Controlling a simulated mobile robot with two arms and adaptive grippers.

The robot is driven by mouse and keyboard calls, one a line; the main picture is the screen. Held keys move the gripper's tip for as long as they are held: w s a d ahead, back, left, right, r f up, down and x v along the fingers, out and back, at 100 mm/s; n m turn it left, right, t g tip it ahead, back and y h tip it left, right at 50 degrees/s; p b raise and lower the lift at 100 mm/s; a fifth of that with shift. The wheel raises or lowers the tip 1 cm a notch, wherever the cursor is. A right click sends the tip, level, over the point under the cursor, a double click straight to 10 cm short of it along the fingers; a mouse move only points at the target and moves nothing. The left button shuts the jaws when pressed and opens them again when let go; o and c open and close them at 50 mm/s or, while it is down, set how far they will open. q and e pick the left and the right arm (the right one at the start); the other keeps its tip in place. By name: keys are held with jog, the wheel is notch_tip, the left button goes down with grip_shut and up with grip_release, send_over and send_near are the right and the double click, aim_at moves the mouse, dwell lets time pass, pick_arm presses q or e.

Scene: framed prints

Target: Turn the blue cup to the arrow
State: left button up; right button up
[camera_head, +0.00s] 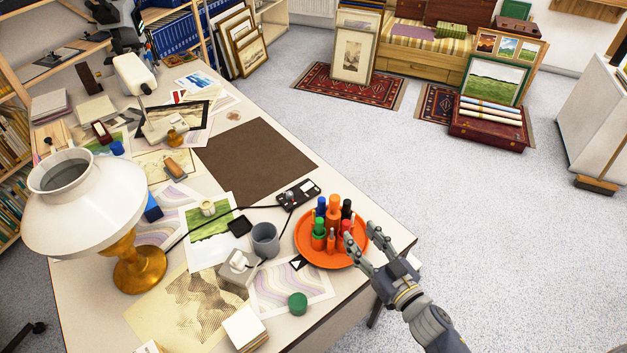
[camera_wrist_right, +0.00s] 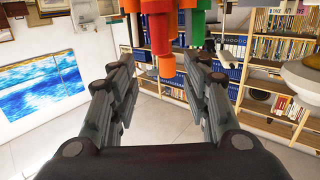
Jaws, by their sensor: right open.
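The round orange tray (camera_head: 308,251) stands near the table's right edge and carries several coloured cups around an orange centre post (camera_head: 333,212). The blue cup (camera_head: 321,205) is on its far left side. A small black and white arrow marker (camera_head: 297,263) lies at the tray's near left. My right gripper (camera_head: 361,238) is open at the tray's right rim, close to the red cup; contact is unclear. In the wrist view, orange and green parts (camera_wrist_right: 197,26) show beyond its open fingers (camera_wrist_right: 160,88).
A grey mug (camera_head: 265,240), a black device (camera_head: 298,194) and a green lid (camera_head: 297,303) are close to the tray. A large white lamp (camera_head: 85,210) stands at the left. The brown mat (camera_head: 254,160) is bare.

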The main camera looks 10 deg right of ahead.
aim_at(338, 203)
jog(key=shift+y, duration=0.4)
jog(key=w+a+r, duration=0.1)
jog(key=w, duration=0.2)
jog(key=w+a+r+p, duration=0.1)
jog(key=w, duration=0.2)
jog(key=w+a+r, duration=0.1)
jog(key=w, duration=0.2)
jog(key=shift+w+a+r+p, duration=0.1)
jog(key=shift+a+p, duration=0.2)
jog(key=shift+a, duration=0.05)
pick_arm(q)
jog(key=shift+d+r, duration=0.1)
jog(key=shift+r, duration=0.95)
pick_arm(e)
jog(key=shift+x, duration=0.95)
pick_arm(q)
jog(key=shift+w, duration=0.1)
pick_arm(e)
grip_shut()
